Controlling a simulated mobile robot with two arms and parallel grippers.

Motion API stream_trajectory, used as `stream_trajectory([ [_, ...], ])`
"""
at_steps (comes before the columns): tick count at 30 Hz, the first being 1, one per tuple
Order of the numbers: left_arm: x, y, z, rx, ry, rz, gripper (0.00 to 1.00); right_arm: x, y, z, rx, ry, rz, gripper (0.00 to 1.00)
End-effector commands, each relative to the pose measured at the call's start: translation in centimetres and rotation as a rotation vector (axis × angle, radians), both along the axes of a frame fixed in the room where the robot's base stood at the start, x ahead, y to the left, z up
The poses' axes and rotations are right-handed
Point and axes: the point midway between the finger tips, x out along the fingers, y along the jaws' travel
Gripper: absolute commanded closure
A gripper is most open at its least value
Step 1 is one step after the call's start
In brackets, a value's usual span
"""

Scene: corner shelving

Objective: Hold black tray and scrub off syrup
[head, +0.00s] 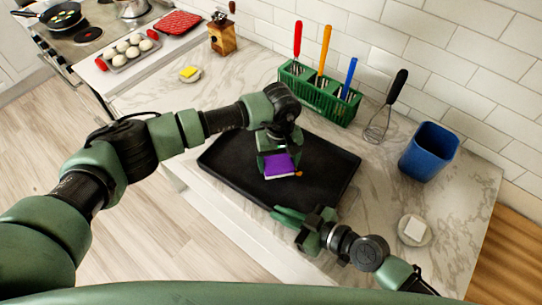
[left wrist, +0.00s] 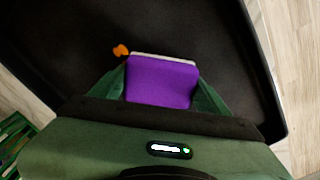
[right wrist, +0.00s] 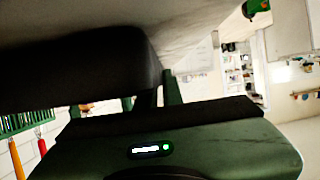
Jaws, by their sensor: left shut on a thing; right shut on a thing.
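The black tray (head: 325,170) lies on the marble counter; it fills much of the left wrist view (left wrist: 225,30). My left gripper (head: 280,165) is shut on a purple sponge (head: 280,166) with a pale edge, held down at the tray's inside floor; whether it touches cannot be told. The sponge also shows between the fingers in the left wrist view (left wrist: 162,82). A small orange-brown syrup spot (left wrist: 121,50) shows beside the sponge's corner. My right gripper (head: 290,216) is shut on the tray's near edge, which looms dark in the right wrist view (right wrist: 80,70).
A green rack (head: 320,92) with red, orange and blue-handled utensils stands behind the tray. A whisk (head: 380,120), a blue bin (head: 428,152) and a dish with a white block (head: 414,229) are at the right. A yellow block on a dish (head: 190,73) is back left.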

Motion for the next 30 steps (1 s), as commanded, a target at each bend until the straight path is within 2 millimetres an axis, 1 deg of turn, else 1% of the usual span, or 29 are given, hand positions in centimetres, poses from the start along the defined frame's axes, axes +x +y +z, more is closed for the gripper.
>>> stream_trajectory([
  [1,-0.4,-0.5,0.0,-0.001,0.002,-0.003,0.56,0.0,0.0,0.0,0.000,0.000,0.000,1.00],
  [6,-1.1,-1.9,0.0,-0.002,0.001,-0.003,0.56,0.0,0.0,0.0,0.000,0.000,0.000,1.00],
  [24,-3.8,-6.2,0.0,-0.002,0.001,-0.002,0.56,0.0,0.0,0.0,0.001,-0.001,0.000,1.00],
  [25,-3.9,-6.0,-0.2,-0.004,0.007,0.002,0.56,0.0,0.0,0.0,0.001,-0.001,0.000,1.00],
  [27,-3.2,-5.2,0.1,0.001,0.001,0.002,0.56,0.0,0.0,0.0,0.001,-0.001,0.000,1.00],
  [30,-2.8,-4.5,0.0,0.001,0.000,0.003,0.56,0.0,0.0,0.0,0.001,-0.001,0.000,1.00],
])
